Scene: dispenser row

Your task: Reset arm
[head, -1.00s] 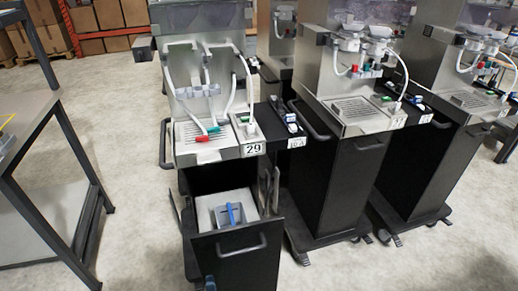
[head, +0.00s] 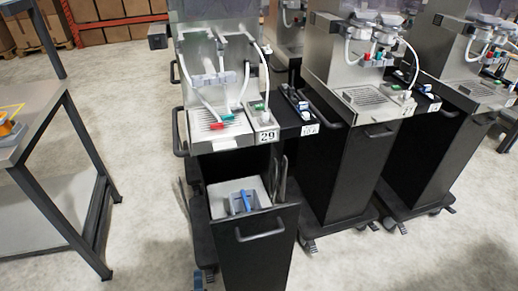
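The task names no object. A small blue part (head: 197,283), which seems to be the tip of my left gripper, shows at the bottom edge, low beside the cart marked 29. Most of it is cut off, so its opening and anything in it cannot be seen. My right gripper is not in view. The dispenser cart marked 29 (head: 215,140) stands in the middle. Its black front drawer (head: 265,255) is pulled out. A light grey bin (head: 222,190) sits in the drawer, with a blue item (head: 243,200) in it.
More dispenser carts (head: 340,160) stand to the right, with wheels and feet sticking out. A dark-framed table (head: 42,118) is at the left, with an orange object (head: 8,127) on it. Open concrete floor (head: 145,170) lies between table and carts.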

